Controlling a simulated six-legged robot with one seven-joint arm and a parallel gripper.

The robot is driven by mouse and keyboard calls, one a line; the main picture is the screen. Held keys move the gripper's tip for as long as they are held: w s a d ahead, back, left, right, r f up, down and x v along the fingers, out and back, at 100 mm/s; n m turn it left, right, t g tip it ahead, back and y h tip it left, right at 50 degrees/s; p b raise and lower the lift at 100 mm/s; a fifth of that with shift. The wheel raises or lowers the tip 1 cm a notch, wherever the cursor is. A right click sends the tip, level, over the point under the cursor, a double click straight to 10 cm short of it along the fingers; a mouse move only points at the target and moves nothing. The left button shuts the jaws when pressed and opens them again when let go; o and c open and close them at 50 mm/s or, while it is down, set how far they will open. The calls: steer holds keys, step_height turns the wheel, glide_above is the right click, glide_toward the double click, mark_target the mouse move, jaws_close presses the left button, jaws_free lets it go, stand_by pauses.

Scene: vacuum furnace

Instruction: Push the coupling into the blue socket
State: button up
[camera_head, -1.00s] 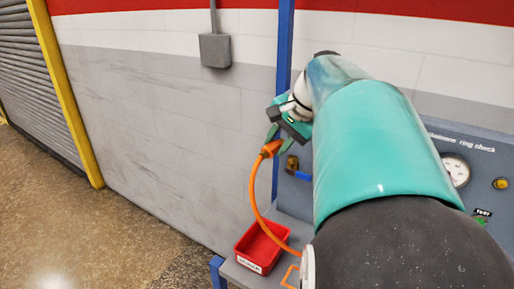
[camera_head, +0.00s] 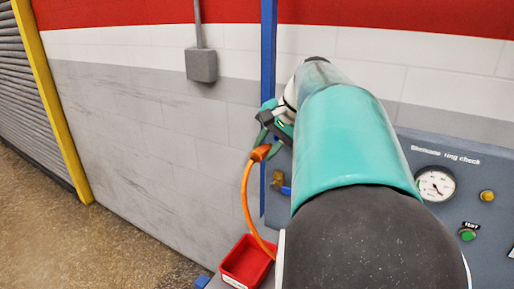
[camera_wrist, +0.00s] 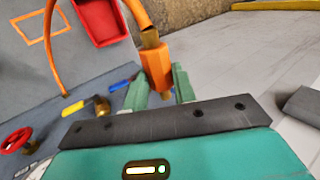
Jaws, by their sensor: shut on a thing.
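The coupling (camera_head: 261,153) is an orange block with brass ends on an orange hose. My gripper (camera_head: 269,139) is shut on it, up and left of the panel fittings. The wrist view shows the coupling (camera_wrist: 156,66) between my green fingers (camera_wrist: 160,84), with a brass end towards the palm. A brass fitting (camera_head: 278,178) with a blue part (camera_head: 286,190) sits on the panel; in the wrist view the brass fitting (camera_wrist: 102,106) and blue lever (camera_wrist: 125,83) are left of my fingers. The coupling is apart from them. I cannot make out the blue socket's opening.
A red bin (camera_head: 246,262) stands below the hose. The grey panel (camera_head: 410,160) carries a gauge (camera_head: 435,185) and a green button (camera_head: 467,235). A blue post (camera_head: 268,60) rises behind my gripper. A red handwheel (camera_wrist: 15,140) shows in the wrist view. My arm hides part of the panel.

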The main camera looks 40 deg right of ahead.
steer(key=shift+w+d, duration=0.25)
steer(key=shift+d, duration=0.55)
steer(key=shift+w+d, duration=0.2)
steer(key=shift+d, duration=0.6)
steer(key=shift+w+d, duration=0.25)
steer(key=shift+d, duration=0.55)
steer(key=shift+w+d, duration=0.15)
steer(key=shift+d, duration=0.45)
steer(key=o, duration=1.1)
steer(key=v, duration=1.3)
steer(key=shift+r, duration=0.35)
